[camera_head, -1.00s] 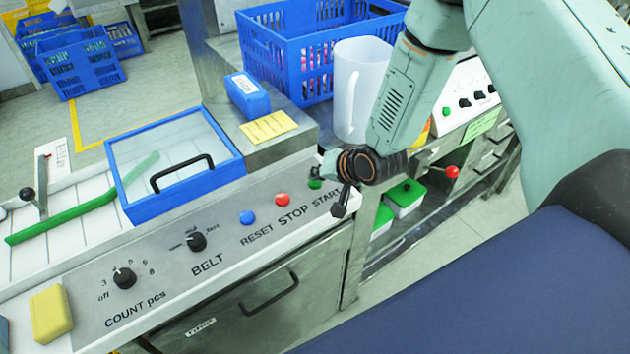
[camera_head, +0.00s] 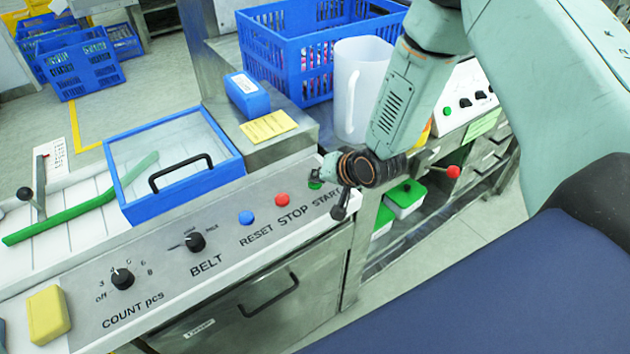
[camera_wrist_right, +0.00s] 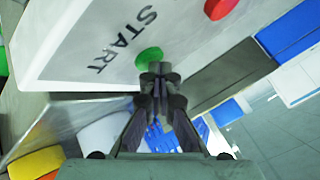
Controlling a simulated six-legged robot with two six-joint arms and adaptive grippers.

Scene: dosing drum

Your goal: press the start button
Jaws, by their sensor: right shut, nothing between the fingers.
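The green start button (camera_head: 315,184) sits at the right end of the sloped grey control panel, by the printed word START. My right gripper (camera_head: 326,172) is over that end of the panel and partly covers the button in the head view. In the right wrist view, the gripper (camera_wrist_right: 156,70) is shut with its fingertips together and nothing between them. The tips overlap the lower edge of the green button (camera_wrist_right: 149,58). I cannot tell whether they touch it. My left gripper is in neither view.
The red stop button (camera_head: 282,200) and blue reset button (camera_head: 246,217) are left of the start button. Two black knobs, belt (camera_head: 195,242) and count (camera_head: 122,279), are farther left. A white jug (camera_head: 362,95) and blue crate (camera_head: 300,50) stand behind.

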